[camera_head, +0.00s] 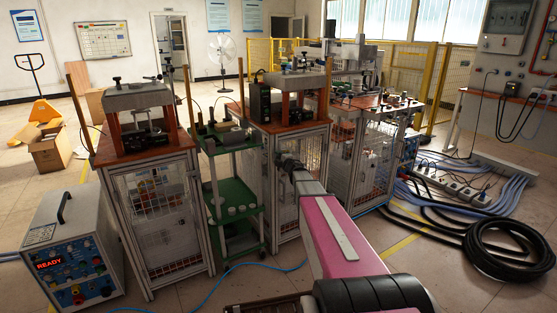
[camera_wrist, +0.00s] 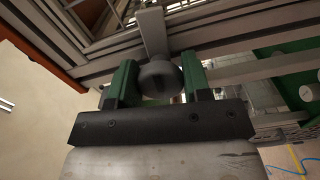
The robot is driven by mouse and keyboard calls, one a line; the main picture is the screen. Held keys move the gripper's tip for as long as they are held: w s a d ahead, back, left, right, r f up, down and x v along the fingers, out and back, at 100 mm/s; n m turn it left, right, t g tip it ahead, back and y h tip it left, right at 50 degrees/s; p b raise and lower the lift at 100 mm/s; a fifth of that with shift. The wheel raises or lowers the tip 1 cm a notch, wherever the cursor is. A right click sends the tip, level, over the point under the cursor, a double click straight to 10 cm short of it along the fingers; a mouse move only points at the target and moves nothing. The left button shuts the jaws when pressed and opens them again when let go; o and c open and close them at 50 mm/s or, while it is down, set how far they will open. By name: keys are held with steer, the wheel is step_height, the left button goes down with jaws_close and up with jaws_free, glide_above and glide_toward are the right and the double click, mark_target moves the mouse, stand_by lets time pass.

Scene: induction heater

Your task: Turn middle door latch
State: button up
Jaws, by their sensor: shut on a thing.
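The door latch (camera_wrist: 158,82) shows in the wrist view as a grey rounded knob on a short flat arm, at the metal frame of the middle cabinet. My gripper (camera_wrist: 156,70) has its two green fingers on either side of the knob, shut on it. In the head view the middle cabinet (camera_head: 314,148) has a mesh door in a silver frame. My gripper (camera_head: 283,160) is at the upper left of that door. The latch itself is hidden there by my gripper and arm.
A green trolley (camera_head: 247,187) stands close left of the middle cabinet. Left of it are another cabinet (camera_head: 163,226) and a grey unit reading READY (camera_head: 75,250). A third cabinet (camera_head: 372,150) is to the right. Black hoses (camera_head: 510,240) lie coiled on the right floor.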

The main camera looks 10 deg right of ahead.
steer(key=shift+n, duration=0.7)
steer(key=o, duration=0.9)
steer(key=v, duration=1.1)
